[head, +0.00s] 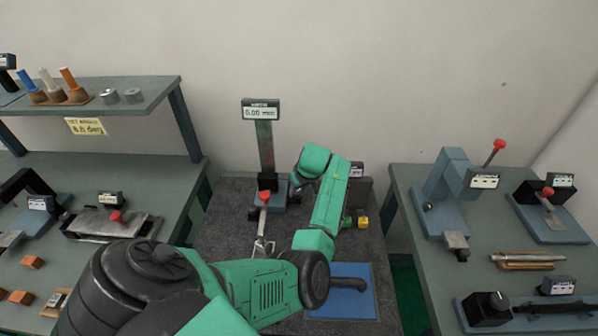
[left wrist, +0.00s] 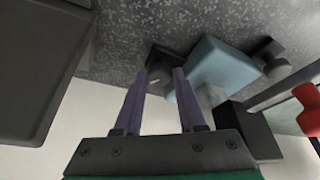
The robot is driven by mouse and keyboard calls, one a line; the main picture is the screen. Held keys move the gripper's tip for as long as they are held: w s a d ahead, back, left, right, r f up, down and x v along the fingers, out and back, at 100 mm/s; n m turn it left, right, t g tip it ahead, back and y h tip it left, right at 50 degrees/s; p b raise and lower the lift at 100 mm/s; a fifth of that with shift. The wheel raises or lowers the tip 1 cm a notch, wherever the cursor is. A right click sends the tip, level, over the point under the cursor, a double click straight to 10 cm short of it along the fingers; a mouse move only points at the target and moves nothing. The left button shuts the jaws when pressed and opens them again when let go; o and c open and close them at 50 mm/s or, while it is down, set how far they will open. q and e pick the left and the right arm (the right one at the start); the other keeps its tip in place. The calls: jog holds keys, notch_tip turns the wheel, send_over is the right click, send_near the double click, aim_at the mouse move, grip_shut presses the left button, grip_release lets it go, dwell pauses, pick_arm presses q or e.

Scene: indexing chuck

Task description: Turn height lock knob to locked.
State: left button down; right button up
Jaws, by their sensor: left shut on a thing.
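The height gauge is a dark upright column (head: 265,150) on a blue-grey base (left wrist: 222,68), with a display (head: 261,110) reading 0.00 mm on top. In the left wrist view, a small dark round knob (left wrist: 160,74) with a short pale mark sits beside the base. My left gripper (left wrist: 161,78) is shut on this knob, one finger on each side of it. In the head view my left gripper (head: 295,184) is at the right of the gauge base, and the knob is hidden there. My right gripper is not in view.
A red-tipped lever (head: 264,197) stands in front of the gauge. A blue mat (head: 345,303) with a dark handle-like part lies at the front right. A small yellow item (head: 362,222) is right of my arm. Side benches hold other fixtures.

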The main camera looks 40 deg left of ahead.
pick_arm(q)
jog(key=m+p, duration=0.2)
jog(key=m+t+p, duration=0.1)
jog(key=shift+s+a+r+m+h+p, duration=0.1)
jog(key=shift+a+r+m+h+p, duration=0.05)
jog(key=shift+r+m+h+p, duration=0.2)
jog(key=shift+f+m+t+p, duration=0.15)
jog(key=shift+m+t+p, duration=0.25)
jog(key=shift+m, duration=0.45)
jog(key=shift+f+m+t+h, duration=0.1)
jog(key=shift+m+t+h, duration=0.35)
jog(key=shift+m, duration=0.65)
jog(key=c, duration=0.6)
grip_release()
jog(key=shift+o, duration=0.5)
jog(key=shift+s, duration=0.1)
jog(key=shift+f+g, duration=0.1)
jog(key=shift+g, duration=0.15)
